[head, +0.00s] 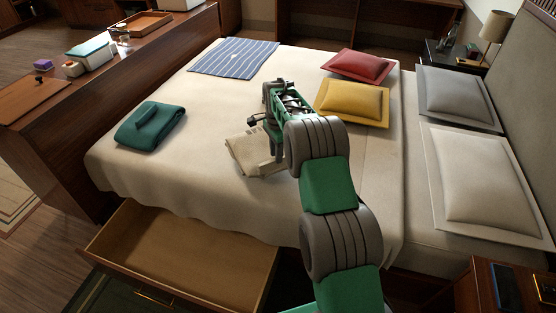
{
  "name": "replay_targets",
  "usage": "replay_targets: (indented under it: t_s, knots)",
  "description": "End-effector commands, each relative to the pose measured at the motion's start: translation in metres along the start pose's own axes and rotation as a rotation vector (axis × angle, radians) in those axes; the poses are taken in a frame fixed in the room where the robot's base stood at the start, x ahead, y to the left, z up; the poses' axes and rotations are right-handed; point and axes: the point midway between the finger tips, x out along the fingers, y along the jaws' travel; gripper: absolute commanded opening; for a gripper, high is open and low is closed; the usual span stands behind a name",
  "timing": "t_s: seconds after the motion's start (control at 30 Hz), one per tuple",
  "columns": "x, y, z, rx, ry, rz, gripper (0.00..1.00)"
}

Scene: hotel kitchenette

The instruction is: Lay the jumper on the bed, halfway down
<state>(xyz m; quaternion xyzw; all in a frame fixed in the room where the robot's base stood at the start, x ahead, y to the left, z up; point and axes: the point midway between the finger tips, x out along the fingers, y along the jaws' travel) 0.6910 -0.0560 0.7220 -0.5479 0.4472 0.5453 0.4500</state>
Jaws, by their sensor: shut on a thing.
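My gripper (272,160) is low over the middle of the bed (205,180) and is shut on a cream folded garment, which I take to be the jumper (242,153). The jumper lies flat at or just above the pale bedcover, about halfway along the bed. Its right side is hidden behind my gripper and arm. I cannot tell whether its whole underside touches the cover. The fingertips are partly hidden.
A teal folded cloth (150,126) lies at the bed's left and a blue striped cloth (234,59) at the far edge. Red (358,65) and yellow (352,102) cushions lie right of my gripper. An open, empty drawer (185,250) juts out at the near side.

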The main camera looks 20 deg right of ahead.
Motion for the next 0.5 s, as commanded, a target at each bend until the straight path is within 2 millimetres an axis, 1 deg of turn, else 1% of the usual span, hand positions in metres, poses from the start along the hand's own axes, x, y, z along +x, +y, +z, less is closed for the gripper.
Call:
replay_targets:
  t_s: [0.07, 0.2, 0.27, 0.4, 0.43, 0.5]
  knots:
    - [0.008, -0.001, -0.008, 0.002, 0.0, -0.001, 0.0]
    - [0.034, -0.001, -0.006, 0.0, 0.0, 0.0, 0.0]
    - [0.037, -0.001, -0.006, 0.0, 0.0, -0.002, 0.0]
    - [0.037, -0.001, -0.006, 0.0, 0.001, -0.002, 0.0]
    - [0.038, 0.0, -0.006, 0.0, 0.0, 0.001, 0.28]
    - [0.038, 0.0, -0.006, 0.0, 0.0, 0.001, 0.34]
